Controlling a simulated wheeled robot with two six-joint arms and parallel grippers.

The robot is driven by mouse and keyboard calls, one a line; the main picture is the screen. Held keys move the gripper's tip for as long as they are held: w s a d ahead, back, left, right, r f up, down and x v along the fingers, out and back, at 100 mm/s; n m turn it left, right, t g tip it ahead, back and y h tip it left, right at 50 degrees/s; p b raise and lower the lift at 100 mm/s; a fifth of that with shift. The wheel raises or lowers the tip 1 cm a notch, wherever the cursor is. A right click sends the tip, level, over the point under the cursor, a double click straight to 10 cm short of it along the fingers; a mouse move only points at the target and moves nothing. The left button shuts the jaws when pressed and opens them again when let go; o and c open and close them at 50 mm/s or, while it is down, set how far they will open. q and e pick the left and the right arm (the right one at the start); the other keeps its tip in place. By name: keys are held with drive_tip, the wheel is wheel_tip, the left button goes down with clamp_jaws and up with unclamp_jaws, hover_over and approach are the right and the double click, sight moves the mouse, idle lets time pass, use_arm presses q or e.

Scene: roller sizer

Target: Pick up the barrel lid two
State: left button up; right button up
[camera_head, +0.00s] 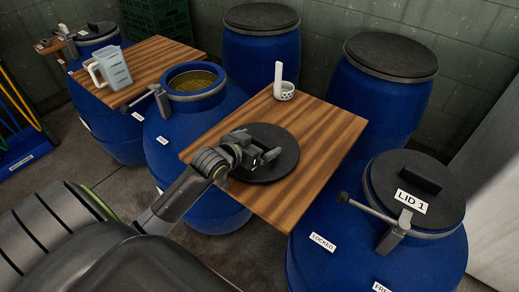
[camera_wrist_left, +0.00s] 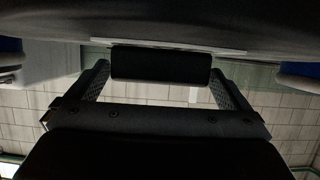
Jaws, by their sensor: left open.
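A round black lid (camera_head: 285,140), which has no readable label, lies flat on a wooden board (camera_head: 318,130) between the blue barrels. I take it to be barrel lid two. My left gripper (camera_head: 262,160) is low over the lid and hides part of it. In the left wrist view, the lid's black handle (camera_wrist_left: 160,65) is between the fingers of my left gripper (camera_wrist_left: 162,85). Gaps show on both sides of the handle, so the fingers are open and not closed on it. My right gripper is not in view.
An open blue barrel (camera_head: 222,100) with yellowish contents stands left of the board. A closed barrel with a LID 1 label (camera_head: 411,201) and a clamp stands at the right. A white holder (camera_head: 285,92) is on the board. A jug (camera_head: 113,68) stands on another board.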

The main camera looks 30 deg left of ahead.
use_arm(q)
drive_tip(key=shift+w+f, duration=0.25)
drive_tip(key=shift+w, duration=0.35)
drive_tip(key=shift+c, duration=0.4)
drive_tip(key=c, duration=0.9)
